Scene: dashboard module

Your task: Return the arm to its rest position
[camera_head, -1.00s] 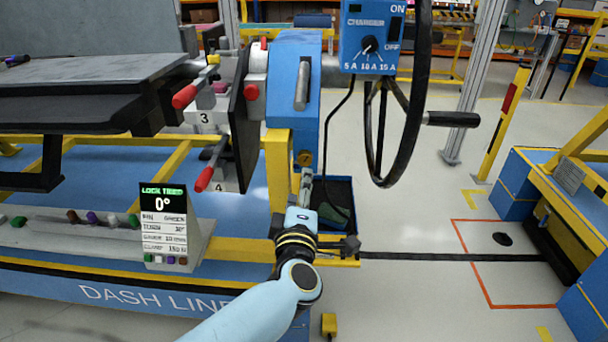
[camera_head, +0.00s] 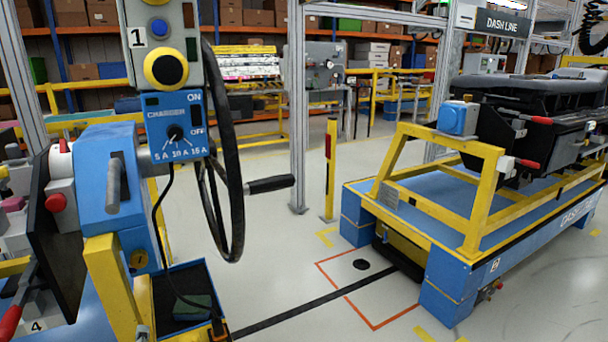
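Neither of my grippers shows in the head view, and no part of my arms can be made out. The view holds the blue charger panel (camera_head: 176,127) with its knob and its 5 A, 10 A and 15 A marks. A black cable (camera_head: 160,222) hangs from the panel down to a dark open tray (camera_head: 170,277). A black and orange piece (camera_head: 217,324) sits by the tray's front corner at the bottom edge; it is too small to tell what it is.
A black handwheel (camera_head: 231,160) with a side handle stands right of the panel. A yellow and blue cart (camera_head: 452,292) carrying a dashboard module (camera_head: 535,105) stands at the right. A yellow post (camera_head: 330,170) stands behind. The floor between is free, with a black line and orange marking.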

